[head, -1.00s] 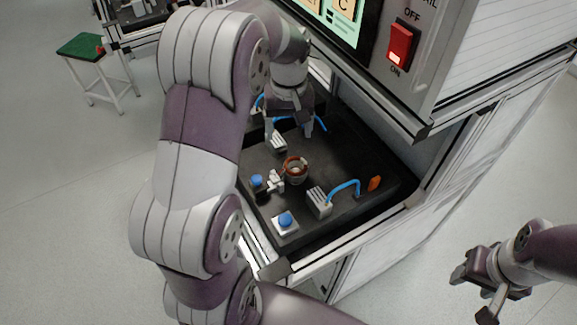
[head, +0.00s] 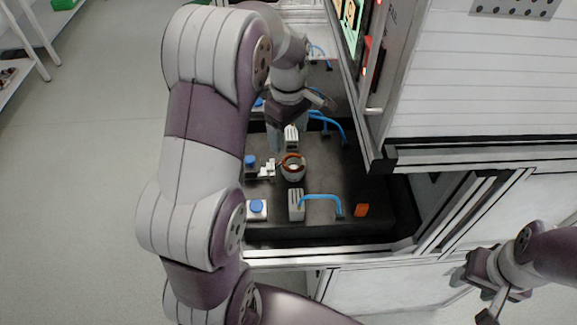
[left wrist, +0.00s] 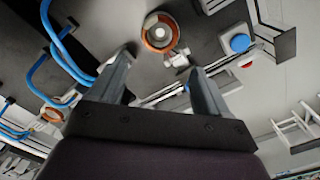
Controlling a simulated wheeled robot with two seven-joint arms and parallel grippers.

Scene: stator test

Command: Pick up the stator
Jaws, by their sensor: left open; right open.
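The stator (head: 292,167), a small ring with a copper-orange rim and pale inside, sits on the dark work surface (head: 335,178) in the head view. It also shows beyond my fingertips in the left wrist view (left wrist: 160,33). My left gripper (head: 301,122) is open and empty above the surface, behind the stator in the head view; its two fingers show apart in the left wrist view (left wrist: 160,72). My right gripper (head: 470,292) is open and empty at the lower right, away from the surface.
Blue buttons (head: 256,207) stand left of the stator. A grey block (head: 296,204) with a blue hose (head: 322,198) stands in front of it, with an orange piece (head: 361,210) to the right. The cabinet (head: 440,90) rises at the right.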

